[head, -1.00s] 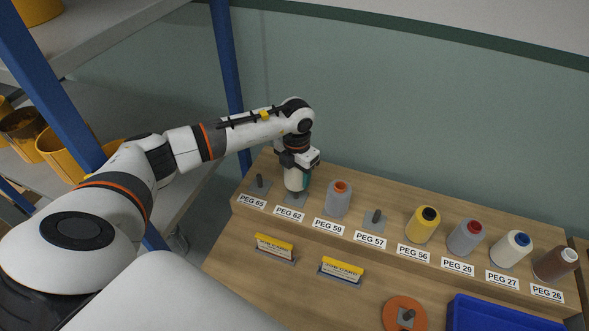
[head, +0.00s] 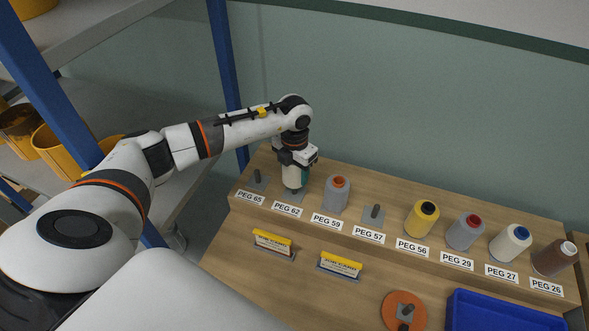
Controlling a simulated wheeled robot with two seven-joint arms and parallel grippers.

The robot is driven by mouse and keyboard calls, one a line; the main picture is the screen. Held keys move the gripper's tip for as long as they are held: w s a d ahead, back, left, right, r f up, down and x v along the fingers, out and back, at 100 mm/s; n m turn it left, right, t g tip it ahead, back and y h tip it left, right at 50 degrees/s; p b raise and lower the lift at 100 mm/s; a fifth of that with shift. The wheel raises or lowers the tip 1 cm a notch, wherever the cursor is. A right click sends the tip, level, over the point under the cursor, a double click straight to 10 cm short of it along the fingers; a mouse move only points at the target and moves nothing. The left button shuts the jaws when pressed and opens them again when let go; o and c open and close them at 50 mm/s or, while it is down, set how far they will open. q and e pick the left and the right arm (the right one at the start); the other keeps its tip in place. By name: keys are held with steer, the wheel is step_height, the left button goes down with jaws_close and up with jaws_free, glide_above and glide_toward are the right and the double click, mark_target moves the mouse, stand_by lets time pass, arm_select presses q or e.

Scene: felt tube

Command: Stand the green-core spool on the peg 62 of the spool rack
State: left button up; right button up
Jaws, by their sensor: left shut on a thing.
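My left gripper (head: 297,161) points down over the peg labelled PEG 62 and is shut on a pale cream spool (head: 291,178). The spool is upright, with its lower end at the grey plate of peg 62 (head: 290,197). A small teal-green part shows at the gripper's right side; the top of the spool and its core are hidden by the gripper. I cannot tell whether the spool rests fully on the plate. The spool rack (head: 390,235) is a wooden step with a row of labelled pegs. My right gripper is not in view.
Peg 65 (head: 257,178) and peg 57 (head: 375,214) are bare. A grey spool with an orange core (head: 336,196) stands close by on peg 59. Several other spools stand further right. Two yellow card holders (head: 272,243), an orange disc (head: 403,311) and a blue tray (head: 510,312) lie in front.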

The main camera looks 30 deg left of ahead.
mark_target(295, 183)
arm_select(q)
steer(key=shift+f+b, duration=2.1)
steer(key=shift+f, duration=0.55)
steer(key=o, duration=1.2)
steer(key=shift+o, duration=0.2)
step_height(295, 183, up, 12)
steer(key=b, duration=0.3)
